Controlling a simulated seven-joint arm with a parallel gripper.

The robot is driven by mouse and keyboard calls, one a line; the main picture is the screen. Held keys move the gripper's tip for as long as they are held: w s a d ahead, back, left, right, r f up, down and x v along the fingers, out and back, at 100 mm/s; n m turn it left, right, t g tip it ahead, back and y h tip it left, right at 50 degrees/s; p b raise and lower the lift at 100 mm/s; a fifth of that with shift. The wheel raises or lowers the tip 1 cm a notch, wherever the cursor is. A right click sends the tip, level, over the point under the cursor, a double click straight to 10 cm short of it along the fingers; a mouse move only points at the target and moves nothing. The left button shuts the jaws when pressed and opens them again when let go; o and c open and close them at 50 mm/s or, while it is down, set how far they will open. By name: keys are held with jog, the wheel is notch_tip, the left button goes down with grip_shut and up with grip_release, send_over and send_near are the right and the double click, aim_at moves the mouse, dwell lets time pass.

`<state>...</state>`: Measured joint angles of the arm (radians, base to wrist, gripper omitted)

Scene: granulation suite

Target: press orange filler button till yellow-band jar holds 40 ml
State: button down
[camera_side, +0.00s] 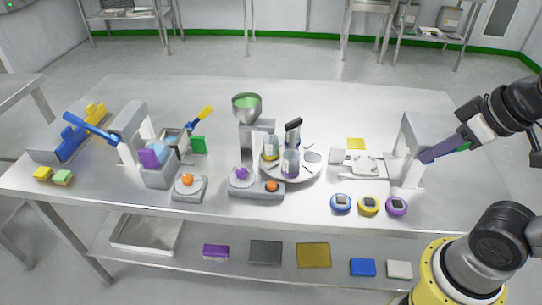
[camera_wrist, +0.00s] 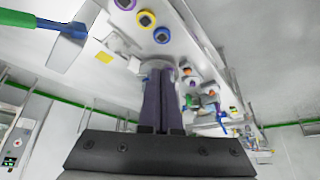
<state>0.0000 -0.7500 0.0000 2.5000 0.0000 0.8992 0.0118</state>
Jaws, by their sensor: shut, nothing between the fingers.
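The filler (camera_side: 258,138) has a funnel with green contents and stands mid-table. An orange button (camera_side: 272,187) is on the right of its front base, beside a purple knob (camera_side: 242,173). A jar with what looks like a yellow band (camera_side: 271,148) stands on the round plate (camera_side: 309,172) by the filler; its fill level is too small to read. A purple-marked jar (camera_side: 290,164) stands in front of it. My gripper (camera_side: 424,158) is at the right, far from the button, with its purple fingers shut and empty. The fingers also show in the wrist view (camera_wrist: 160,72).
A grey arch-shaped stand (camera_side: 413,135) is close by my fingertips. Blue (camera_side: 340,203), yellow (camera_side: 368,205) and purple (camera_side: 397,207) round devices line the front edge. Another orange button (camera_side: 187,180) is on a separate base further left. The front table between the filler and the round devices is clear.

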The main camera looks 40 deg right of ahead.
jog(key=w+d+r+m+t, duration=0.1)
jog(key=w+r+m+t, duration=0.35)
jog(key=w, duration=0.35)
jog(key=g+y, duration=0.2)
jog(key=y, duration=0.1)
send_over(275, 186)
notch_tip(275, 186, down, 16)
jog(key=shift+f+t, duration=0.15)
jog(key=shift+t, duration=0.1)
jog(key=shift+f, duration=4.4)
